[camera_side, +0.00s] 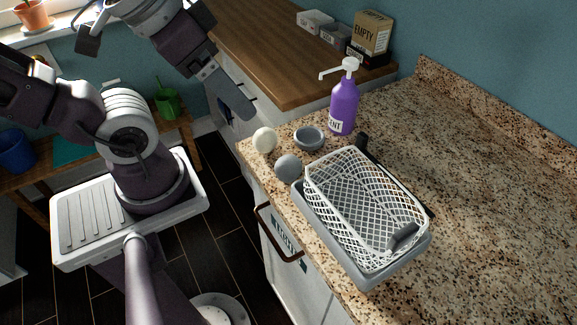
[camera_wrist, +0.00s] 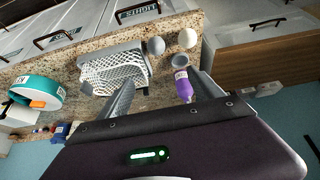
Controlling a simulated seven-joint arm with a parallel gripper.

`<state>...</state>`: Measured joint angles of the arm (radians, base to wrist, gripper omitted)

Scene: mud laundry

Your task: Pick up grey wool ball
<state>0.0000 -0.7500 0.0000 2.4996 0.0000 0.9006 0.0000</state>
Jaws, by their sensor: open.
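The grey wool ball (camera_side: 288,167) sits on the speckled granite counter, close to its front edge, left of a white mesh basket. It also shows in the wrist view (camera_wrist: 156,45), near the top middle. A cream-white ball (camera_side: 264,139) lies behind it and also shows in the wrist view (camera_wrist: 188,38). My gripper (camera_side: 240,108) is up above the counter's left end, well apart from the grey ball. In the wrist view its two fingers (camera_wrist: 165,94) are spread wide with nothing between them touching them.
The white mesh basket (camera_side: 318,170) stands in a grey tray (camera_side: 366,280) right beside the grey ball. A small grey bowl (camera_side: 309,138) and a purple pump bottle (camera_side: 344,106) stand behind the ball.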

